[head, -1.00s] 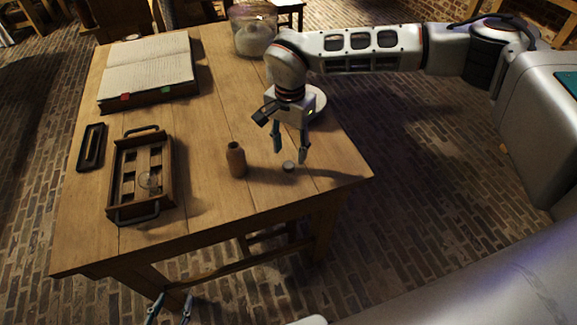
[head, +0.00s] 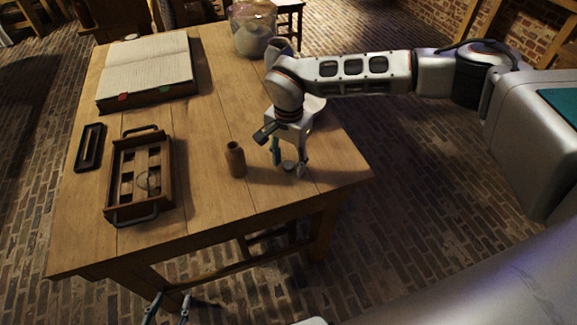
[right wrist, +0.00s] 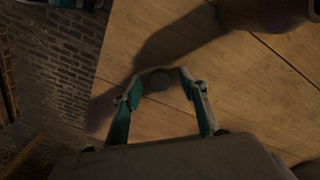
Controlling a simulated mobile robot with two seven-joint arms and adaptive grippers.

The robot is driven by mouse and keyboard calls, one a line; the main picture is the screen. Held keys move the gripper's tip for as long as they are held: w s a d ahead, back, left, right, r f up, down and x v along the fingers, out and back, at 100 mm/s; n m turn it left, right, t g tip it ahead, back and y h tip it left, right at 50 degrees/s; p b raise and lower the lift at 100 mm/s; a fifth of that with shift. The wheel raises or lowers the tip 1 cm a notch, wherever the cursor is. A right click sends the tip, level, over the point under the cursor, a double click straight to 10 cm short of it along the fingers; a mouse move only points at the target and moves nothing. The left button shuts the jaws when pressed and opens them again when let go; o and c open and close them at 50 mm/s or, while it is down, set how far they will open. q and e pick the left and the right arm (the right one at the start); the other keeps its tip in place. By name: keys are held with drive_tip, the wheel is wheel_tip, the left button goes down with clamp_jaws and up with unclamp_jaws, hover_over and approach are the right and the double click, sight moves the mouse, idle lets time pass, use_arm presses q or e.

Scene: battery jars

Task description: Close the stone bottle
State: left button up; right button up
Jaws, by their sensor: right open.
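The brown stone bottle (head: 236,160) stands upright and open on the table, with its dark mouth showing. In the right wrist view the bottle (right wrist: 268,12) is partly cut off at the top right. A small round grey stopper (head: 289,166) lies on the table to the right of the bottle. My right gripper (head: 288,170) is open, pointing down, with its fingers on either side of the stopper. In the right wrist view the stopper (right wrist: 159,80) shows between the two fingertips. My left gripper (head: 167,310) is low at the bottom edge, below the table, its fingers apart.
A wooden tray (head: 112,190) with handles and compartments stands left of the bottle. A narrow dark tray (head: 90,148), an open book (head: 148,72) and a glass jar (head: 252,30) are farther off. The table's front edge (head: 215,237) is near; bare wood surrounds the bottle.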

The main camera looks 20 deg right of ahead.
sight(289, 164)
drive_tip(key=c, duration=0.8)
drive_tip(key=shift+c, duration=0.2)
drive_tip(key=shift+r, duration=0.25)
use_arm(q)
drive_tip(key=shift+s+d+r+p, duration=0.3)
drive_tip(key=shift+s+p, duration=0.2)
drive_tip(key=shift+p, duration=0.55)
use_arm(e)
wheel_tip(289, 164, up, 20)
drive_tip(key=shift+f, duration=0.25)
use_arm(q)
drive_tip(key=shift+r, duration=0.15)
